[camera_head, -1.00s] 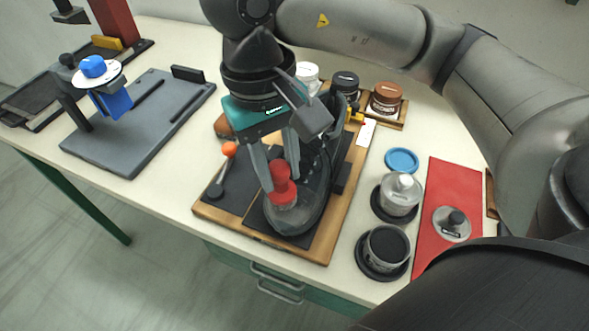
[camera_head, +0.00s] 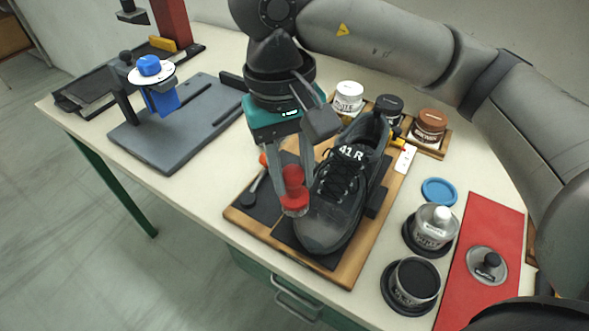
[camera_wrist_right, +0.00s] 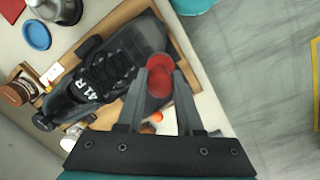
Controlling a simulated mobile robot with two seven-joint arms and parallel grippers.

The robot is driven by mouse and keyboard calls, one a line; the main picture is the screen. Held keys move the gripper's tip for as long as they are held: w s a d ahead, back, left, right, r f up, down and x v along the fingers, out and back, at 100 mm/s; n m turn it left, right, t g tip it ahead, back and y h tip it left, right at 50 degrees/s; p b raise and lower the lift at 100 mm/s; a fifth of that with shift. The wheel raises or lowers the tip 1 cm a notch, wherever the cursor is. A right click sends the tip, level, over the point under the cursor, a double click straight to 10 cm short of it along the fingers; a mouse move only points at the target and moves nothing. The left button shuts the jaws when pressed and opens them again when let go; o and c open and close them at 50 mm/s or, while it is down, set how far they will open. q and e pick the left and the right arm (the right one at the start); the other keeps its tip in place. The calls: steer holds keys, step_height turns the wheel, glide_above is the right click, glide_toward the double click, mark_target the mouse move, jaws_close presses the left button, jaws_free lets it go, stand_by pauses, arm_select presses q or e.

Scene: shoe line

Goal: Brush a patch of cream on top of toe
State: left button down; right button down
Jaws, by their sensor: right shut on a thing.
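A black shoe (camera_head: 336,205) marked "41 R" lies on a wooden-edged board (camera_head: 348,270), toe toward the front. Its toe (camera_wrist_right: 138,38) looks dull grey in the right wrist view. My right gripper (camera_head: 290,178) is shut on a red round-headed applicator (camera_head: 293,192), which also shows between the fingertips in the right wrist view (camera_wrist_right: 160,76). The applicator is at the left side of the toe in the head view; I cannot tell whether it touches the shoe. Its lower face is hidden. My left gripper is not in view.
White (camera_head: 347,98), black and brown (camera_head: 429,127) jars stand behind the shoe. A metal pot (camera_head: 434,228), an open tin (camera_head: 414,280) and a blue lid (camera_head: 438,191) are to the right, near a red mat (camera_head: 483,232). An orange-ended tool (camera_head: 262,168) lies left. A grey fixture (camera_head: 178,122) stands further left.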

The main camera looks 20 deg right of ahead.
steer(key=shift+s+a+r+p, duration=0.3)
steer(key=shift+r+p, duration=0.3)
steer(key=shift+r, duration=0.3)
steer(key=shift+s+a+r+p, duration=0.25)
steer(key=shift+r+p, duration=0.3)
steer(key=shift+r, duration=0.3)
steer(key=shift+s+a+r+p, duration=0.2)
steer(key=shift+a+r+p, duration=0.15)
steer(key=shift+r+p, duration=0.4)
steer(key=shift+r, duration=0.15)
steer(key=r, duration=0.1)
steer(key=p, duration=0.1)
steer(key=a+r, duration=0.1)
steer(key=shift+s+r+p, duration=0.3)
steer(key=shift+s+r, duration=0.05)
steer(key=shift+f, duration=0.1)
